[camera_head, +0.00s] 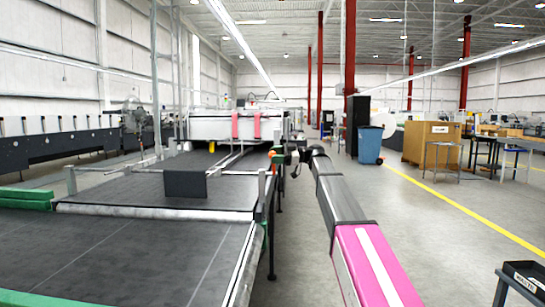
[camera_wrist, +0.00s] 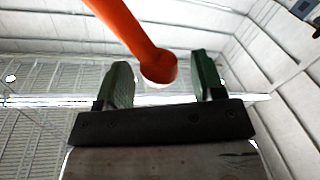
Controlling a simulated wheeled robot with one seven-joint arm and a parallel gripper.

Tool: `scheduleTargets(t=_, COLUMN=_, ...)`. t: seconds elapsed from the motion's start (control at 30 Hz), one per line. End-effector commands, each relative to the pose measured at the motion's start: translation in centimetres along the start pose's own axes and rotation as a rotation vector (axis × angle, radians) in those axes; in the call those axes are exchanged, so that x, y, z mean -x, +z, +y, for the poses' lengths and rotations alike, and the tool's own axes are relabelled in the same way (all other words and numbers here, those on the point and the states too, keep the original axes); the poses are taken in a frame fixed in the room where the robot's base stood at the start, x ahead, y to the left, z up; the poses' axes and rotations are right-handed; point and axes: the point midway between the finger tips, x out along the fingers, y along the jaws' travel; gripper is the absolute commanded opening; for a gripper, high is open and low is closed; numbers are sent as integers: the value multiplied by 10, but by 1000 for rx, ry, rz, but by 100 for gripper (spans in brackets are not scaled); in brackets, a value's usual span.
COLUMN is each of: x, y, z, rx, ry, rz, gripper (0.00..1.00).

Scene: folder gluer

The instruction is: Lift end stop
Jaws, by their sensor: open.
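A dark upright plate (camera_head: 185,184), which may be the end stop, stands across the belt of the conveyor in the head view. My gripper (camera_head: 280,153) is small at the conveyor's right side, beyond and to the right of the plate. An orange spot (camera_head: 271,153) shows beside it. In the wrist view my gripper (camera_wrist: 162,64) is open, with its two green fingers apart. An orange rod (camera_wrist: 130,30) with a rounded end reaches down between the fingertips. Gaps show on both sides of its end, and I cannot tell how deep it sits.
The conveyor (camera_head: 140,250) fills the left foreground, with a metal rail along its right side. A white machine unit (camera_head: 235,125) stands at its far end. A blue bin (camera_head: 370,145) and a cardboard box (camera_head: 431,142) stand to the right.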

Motion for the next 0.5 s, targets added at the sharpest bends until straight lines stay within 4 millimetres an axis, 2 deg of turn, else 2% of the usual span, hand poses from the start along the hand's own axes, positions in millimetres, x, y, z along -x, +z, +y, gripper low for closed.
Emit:
scheduleTargets(t=0.2, x=-14, y=0, z=0, rx=0, ry=1, rz=-1, gripper=62)
scheduleTargets(t=0.47, x=-15, y=0, z=0, rx=0, ry=1, rz=-1, gripper=62)
scheduleTargets(t=0.5, x=-15, y=0, z=0, rx=0, ry=1, rz=-1, gripper=56)
